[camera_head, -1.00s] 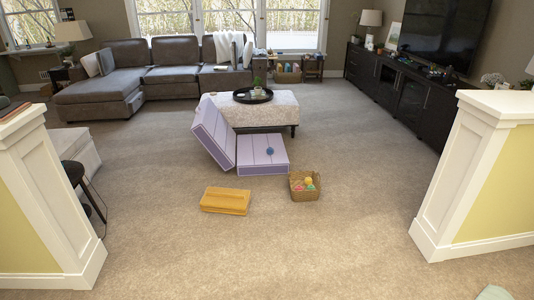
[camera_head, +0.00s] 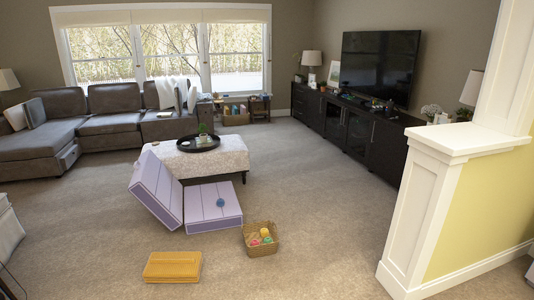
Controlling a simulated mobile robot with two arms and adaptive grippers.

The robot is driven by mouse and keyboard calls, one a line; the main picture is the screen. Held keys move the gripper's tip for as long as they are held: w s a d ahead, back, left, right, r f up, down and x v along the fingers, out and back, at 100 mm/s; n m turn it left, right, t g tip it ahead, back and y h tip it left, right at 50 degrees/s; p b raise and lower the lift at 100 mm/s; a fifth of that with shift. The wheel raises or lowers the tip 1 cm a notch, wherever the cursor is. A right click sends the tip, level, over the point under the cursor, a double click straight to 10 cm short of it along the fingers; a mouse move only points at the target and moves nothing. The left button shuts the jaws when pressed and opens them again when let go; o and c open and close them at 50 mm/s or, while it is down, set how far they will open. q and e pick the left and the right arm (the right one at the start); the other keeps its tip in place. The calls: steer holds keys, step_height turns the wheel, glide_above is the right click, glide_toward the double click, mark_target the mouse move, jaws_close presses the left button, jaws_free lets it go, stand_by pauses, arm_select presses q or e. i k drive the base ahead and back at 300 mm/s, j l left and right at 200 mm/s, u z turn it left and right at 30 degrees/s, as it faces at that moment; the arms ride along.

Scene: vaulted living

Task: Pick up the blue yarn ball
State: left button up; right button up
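A small blue ball (camera_head: 220,202), which looks like the blue yarn ball, sits on a flat lilac panel (camera_head: 200,217) on the carpet ahead. A second lilac panel (camera_head: 154,187) leans up beside it at the left. A wicker basket (camera_head: 262,250) with small colored balls, pink, yellow and teal, stands to the right and nearer. A yellow-orange folded or box-like item (camera_head: 172,267) lies at the near left. Neither of my grippers is in view.
A patterned ottoman (camera_head: 225,160) with a dark round tray (camera_head: 198,144) stands just behind the lilac panels. A white half wall (camera_head: 412,205) rises at the right. Carpet in front is open.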

mark_target(221, 202)
steer(key=i+z, duration=0.1)
steer(key=i, duration=0.55)
steer(key=i+j, duration=0.15)
steer(key=i, duration=0.45)
steer(key=i+j+z, duration=0.15)
steer(key=i, duration=0.5)
steer(key=i+z, duration=0.4)
steer(key=i, duration=1.85)
steer(key=i+u, duration=0.2)
steer(key=i, duration=0.35)
steer(key=i+u, duration=0.2)
steer(key=i, duration=0.3)
steer(key=i+l+u, duration=0.2)
steer(key=i, duration=0.35)
steer(key=i+l+u, duration=0.2)
steer(key=i, duration=0.3)
steer(key=i+j+u, duration=0.15)
steer(key=u, duration=0.25)
steer(key=i+u, duration=0.4)
steer(key=i+j+u, duration=0.1)
steer(key=u, duration=0.3)
steer(key=i+l+u, duration=0.1)
steer(key=i+u, duration=0.15)
steer(key=u, duration=0.15)
steer(key=i+l+u, duration=0.1)
steer(key=i+u, duration=0.15)
steer(key=u, duration=0.15)
steer(key=i+j+u, duration=0.1)
steer(key=i+u, duration=0.75)
steer(key=u, duration=0.15)
